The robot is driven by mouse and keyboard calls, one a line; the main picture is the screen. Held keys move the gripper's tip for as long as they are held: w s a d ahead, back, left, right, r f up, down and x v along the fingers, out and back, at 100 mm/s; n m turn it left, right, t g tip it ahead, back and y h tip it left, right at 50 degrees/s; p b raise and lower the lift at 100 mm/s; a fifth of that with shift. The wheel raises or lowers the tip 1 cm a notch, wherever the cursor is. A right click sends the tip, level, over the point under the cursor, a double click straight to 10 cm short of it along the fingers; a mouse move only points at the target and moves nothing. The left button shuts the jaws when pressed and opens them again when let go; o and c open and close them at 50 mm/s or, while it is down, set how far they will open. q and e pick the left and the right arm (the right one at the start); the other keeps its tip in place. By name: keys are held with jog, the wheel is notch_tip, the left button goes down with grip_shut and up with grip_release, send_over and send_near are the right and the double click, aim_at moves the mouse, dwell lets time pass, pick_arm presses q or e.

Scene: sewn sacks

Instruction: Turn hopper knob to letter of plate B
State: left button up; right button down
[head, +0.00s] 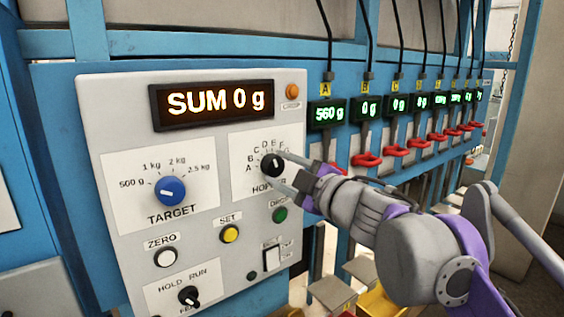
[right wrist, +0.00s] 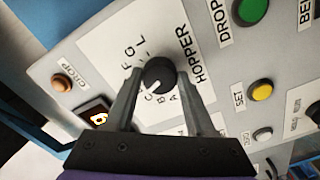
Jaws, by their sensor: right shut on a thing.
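The black hopper knob (head: 271,165) sits on the grey control panel (head: 130,100), inside an arc of letters. My right gripper (head: 281,166) is shut on this knob. In the right wrist view, its two fingers (right wrist: 157,88) flank the knob (right wrist: 160,74), one on each side. The knob's white mark points to the lower left there, towards the C side of the dial. A finger covers part of the letters, so the exact letter is unclear. A yellow plate B (head: 366,86) is above the second weight display (head: 367,109), which reads 0 g. My left gripper is out of view.
The blue target knob (head: 170,190) is left of the hopper dial. The yellow set button (head: 229,234), green drop button (head: 280,215) and a rocker switch (head: 272,258) are below. Several red handles (head: 367,159) stick out beneath the displays at right.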

jog(key=n+p, duration=0.1)
jog(key=n, duration=0.1)
jog(key=n+p, duration=0.1)
jog(key=n, duration=0.1)
jog(key=shift+r+n, duration=0.2)
jog(key=shift+n, duration=0.1)
pick_arm(q)
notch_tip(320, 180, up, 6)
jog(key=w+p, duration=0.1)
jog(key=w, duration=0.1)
jog(key=shift+p, duration=0.4)
pick_arm(e)
jog(key=shift+f+n, duration=0.1)
jog(key=shift+n, duration=1.8)
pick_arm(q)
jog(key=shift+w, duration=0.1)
pick_arm(e)
jog(key=shift+c, duration=1.2)
grip_release()
